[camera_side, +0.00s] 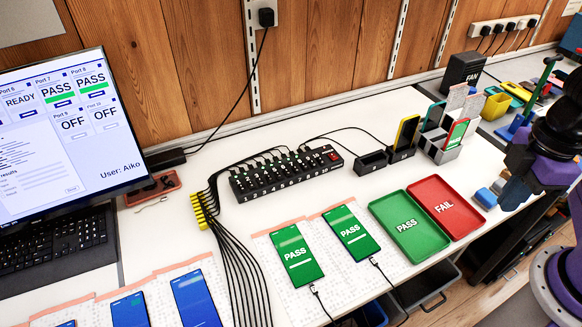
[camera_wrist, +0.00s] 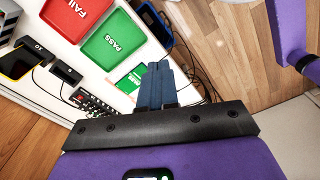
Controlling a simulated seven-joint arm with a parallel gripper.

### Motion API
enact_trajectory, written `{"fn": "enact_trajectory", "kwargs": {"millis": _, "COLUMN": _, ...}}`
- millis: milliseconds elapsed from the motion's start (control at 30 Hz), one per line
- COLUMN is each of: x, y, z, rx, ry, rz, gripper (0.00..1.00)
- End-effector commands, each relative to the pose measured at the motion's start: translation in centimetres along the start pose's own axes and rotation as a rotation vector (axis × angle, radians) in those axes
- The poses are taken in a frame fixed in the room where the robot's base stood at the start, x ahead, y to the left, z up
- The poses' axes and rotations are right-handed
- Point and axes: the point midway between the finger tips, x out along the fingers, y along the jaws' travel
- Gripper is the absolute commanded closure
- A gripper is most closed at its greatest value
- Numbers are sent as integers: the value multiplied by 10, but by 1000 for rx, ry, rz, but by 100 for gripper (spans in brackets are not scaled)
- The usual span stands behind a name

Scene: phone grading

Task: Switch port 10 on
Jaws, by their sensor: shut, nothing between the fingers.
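The black port hub (camera_side: 285,172) lies on the white table, with a row of small buttons, white numbers along its front and a red switch at its right end. Part of it shows at the left of the wrist view (camera_wrist: 92,102). The port 10 button is too small to make out clearly. The monitor (camera_side: 70,120) reads OFF for ports 9 and 10. My gripper (camera_wrist: 157,68) is shut and empty, its dark blue fingers in front of a green phone screen. In the side view my arm is at the right, clear of the hub.
A green PASS tray (camera_side: 409,246) and red FAIL tray (camera_side: 462,224) lie right of two green-screened phones (camera_side: 296,255). Black holders (camera_side: 370,167) stand beside the hub, one with a yellow-edged phone (camera_side: 406,131). Black cables (camera_side: 232,255) fan across the table from a yellow comb.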

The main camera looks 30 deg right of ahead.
Motion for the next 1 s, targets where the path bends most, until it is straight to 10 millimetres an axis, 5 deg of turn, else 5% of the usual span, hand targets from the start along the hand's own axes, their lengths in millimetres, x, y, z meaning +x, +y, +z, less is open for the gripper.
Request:
{"fn": "enact_trajectory", "kwargs": {"millis": 700, "x": 1, "y": 1, "z": -3, "rx": 17, "ry": 5, "rz": -1, "gripper": 100}}
{"fn": "enact_trajectory", "kwargs": {"millis": 867, "x": 6, "y": 8, "z": -28, "rx": 170, "ry": 46, "rz": -13, "gripper": 100}}
{"fn": "enact_trajectory", "kwargs": {"millis": 1000, "x": 16, "y": 25, "z": -72, "rx": 447, "ry": 122, "rz": -37, "gripper": 100}}
